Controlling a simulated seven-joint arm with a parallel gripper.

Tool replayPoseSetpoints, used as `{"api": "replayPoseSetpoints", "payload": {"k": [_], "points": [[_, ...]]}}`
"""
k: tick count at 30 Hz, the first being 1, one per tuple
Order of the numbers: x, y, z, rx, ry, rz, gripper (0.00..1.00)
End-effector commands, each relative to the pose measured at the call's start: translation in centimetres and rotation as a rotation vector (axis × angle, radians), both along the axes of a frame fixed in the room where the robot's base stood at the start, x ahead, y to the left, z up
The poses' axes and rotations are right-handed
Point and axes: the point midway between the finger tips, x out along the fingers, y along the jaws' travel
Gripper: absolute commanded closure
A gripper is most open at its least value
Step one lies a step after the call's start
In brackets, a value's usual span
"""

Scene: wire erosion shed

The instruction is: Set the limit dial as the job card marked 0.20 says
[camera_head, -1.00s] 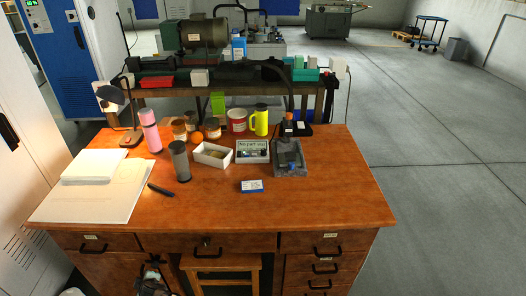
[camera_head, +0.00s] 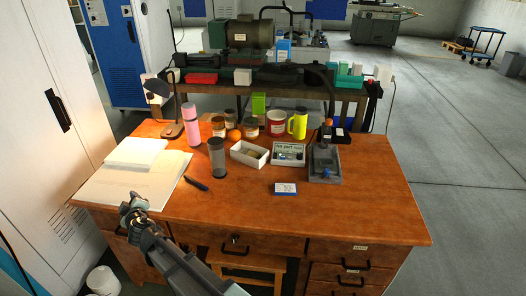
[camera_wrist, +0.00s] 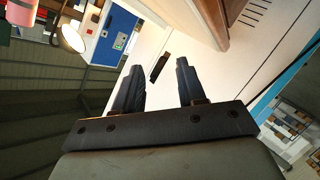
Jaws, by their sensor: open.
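My gripper (camera_head: 135,207) is at the desk's front left, beside the papers, with nothing between its fingers. In the wrist view it (camera_wrist: 158,68) shows two parted fingers. A small blue and white card (camera_head: 285,189) lies near the middle of the desk; its print is too small to read. Behind it is a pale box (camera_head: 289,153) with a lettered sign and small dark and light parts below. A grey stand (camera_head: 325,168) with a dark upright and an orange part is to its right. I cannot tell which part is the limit dial or its setting.
A white tray (camera_head: 249,155), grey cylinder (camera_head: 217,158), pink bottle (camera_head: 191,126), yellow mug (camera_head: 298,124) and red tin (camera_head: 276,123) stand behind the open front strip. The desk's front right is clear.

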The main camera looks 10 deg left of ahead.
Motion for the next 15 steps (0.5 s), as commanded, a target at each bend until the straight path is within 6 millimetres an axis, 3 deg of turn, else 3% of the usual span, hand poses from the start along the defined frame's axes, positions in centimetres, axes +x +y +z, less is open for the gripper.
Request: {"api": "replayPoseSetpoints", "payload": {"k": [3,7,15], "points": [[1.8,-0.6,2.8,0.029,-0.021,-0.024,0.60],[4.5,-2.4,4.6,0.053,-0.021,-0.066,0.60],[9.8,-7.5,3.4,0.063,0.056,-0.157,0.60]]}}
